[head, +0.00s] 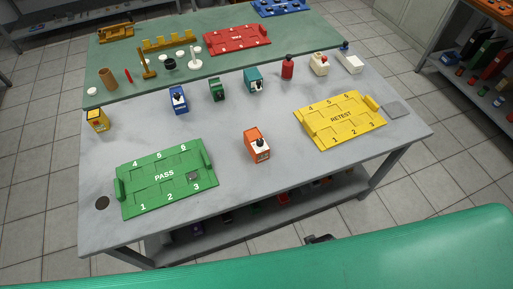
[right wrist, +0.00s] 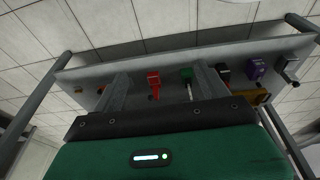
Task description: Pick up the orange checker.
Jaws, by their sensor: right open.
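The orange checker (head: 257,145), a small upright box with a dark knob and a pale label, stands on the grey table (head: 240,205) near its front middle. It is between the green PASS board (head: 139,202) and the yellow RETEST board (head: 317,128), touching neither. My right gripper (right wrist: 160,88) shows in the right wrist view with its two grey fingers wide apart and nothing held. That view faces a lower shelf with several small items; the orange checker is not recognisable there. My left gripper is in neither view.
Blue (head: 178,99), green (head: 217,89) and teal (head: 254,80) boxes stand behind the checker. A yellow box (head: 97,119) stands at the left edge. The tabletop around the checker is clear. A red item (right wrist: 153,84) lies beyond my right fingers.

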